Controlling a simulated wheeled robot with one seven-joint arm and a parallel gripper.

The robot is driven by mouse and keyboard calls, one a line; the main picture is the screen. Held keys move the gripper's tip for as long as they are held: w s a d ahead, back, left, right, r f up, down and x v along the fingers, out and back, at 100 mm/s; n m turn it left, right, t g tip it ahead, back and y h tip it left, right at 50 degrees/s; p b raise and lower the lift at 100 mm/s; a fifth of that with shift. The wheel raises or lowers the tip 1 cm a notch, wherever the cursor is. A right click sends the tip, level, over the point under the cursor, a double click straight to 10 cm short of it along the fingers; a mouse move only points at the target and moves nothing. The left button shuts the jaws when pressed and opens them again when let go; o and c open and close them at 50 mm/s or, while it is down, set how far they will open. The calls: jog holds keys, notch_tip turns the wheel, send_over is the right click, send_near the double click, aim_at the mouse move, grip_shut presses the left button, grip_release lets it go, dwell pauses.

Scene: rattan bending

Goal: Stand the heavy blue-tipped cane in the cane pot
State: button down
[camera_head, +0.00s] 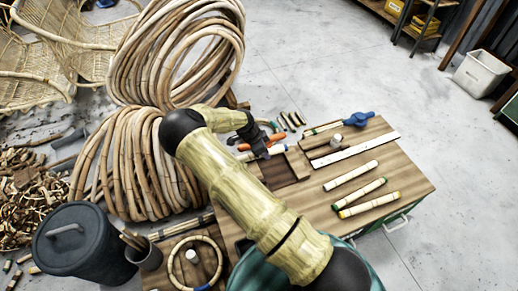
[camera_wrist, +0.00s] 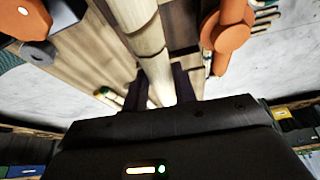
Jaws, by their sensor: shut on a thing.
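My gripper (camera_head: 259,148) is shut on a pale cane over the bench, near a dark recess. In the wrist view the pale cane (camera_wrist: 153,55) runs down between the two dark fingers of my gripper (camera_wrist: 160,88); no blue shows there. The cane pot (camera_head: 148,258) is a small dark pot at the lower left with several thin canes standing in it.
Three loose canes (camera_head: 350,176) lie on the right of the wooden bench (camera_head: 405,175), beside a pale straight strip (camera_head: 355,150). A blue-headed tool (camera_head: 358,119) lies behind. A large lidded bin (camera_head: 75,245) stands left of the pot, and big cane coils (camera_head: 135,160) behind.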

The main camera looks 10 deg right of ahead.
notch_tip(320, 180, up, 14)
jog(key=s+d+n+t+y, duration=0.1)
jog(key=s+n+t+y, duration=0.1)
jog(key=n, duration=1.1)
jog(key=shift+d+r+t+y, duration=0.15)
jog(key=shift+t+y, duration=0.45)
jog(key=shift+t, duration=0.3)
